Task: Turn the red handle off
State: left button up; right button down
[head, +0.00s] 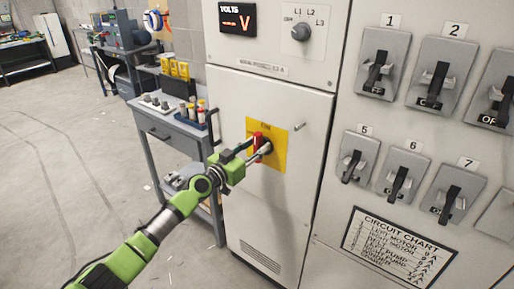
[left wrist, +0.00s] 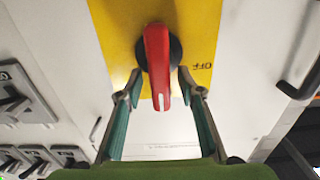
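The red handle (head: 258,139) is a rotary switch on a yellow plate (head: 280,155) on the grey cabinet door. In the head view it stands roughly upright. In the left wrist view the red handle (left wrist: 157,60) points down, with a white mark at its end, and an "OFF" label (left wrist: 201,66) is upside down to its right. My left gripper (head: 257,152) is at the plate. In the left wrist view its fingers (left wrist: 160,88) are open on either side of the handle, with a gap showing on both sides. My right gripper is in neither view.
Black breaker switches (head: 375,72) fill the panel to the right, above a circuit chart (head: 398,247). A selector knob (head: 301,32) sits above the door. A grey cart (head: 165,128) with bottles stands close left of the cabinet. Open floor (head: 60,170) lies left.

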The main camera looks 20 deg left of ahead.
pick_arm(q)
jog(key=shift+w+d, duration=0.1)
jog(key=shift+w, duration=0.2)
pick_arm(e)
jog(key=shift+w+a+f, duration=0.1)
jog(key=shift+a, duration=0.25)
pick_arm(q)
grip_shut()
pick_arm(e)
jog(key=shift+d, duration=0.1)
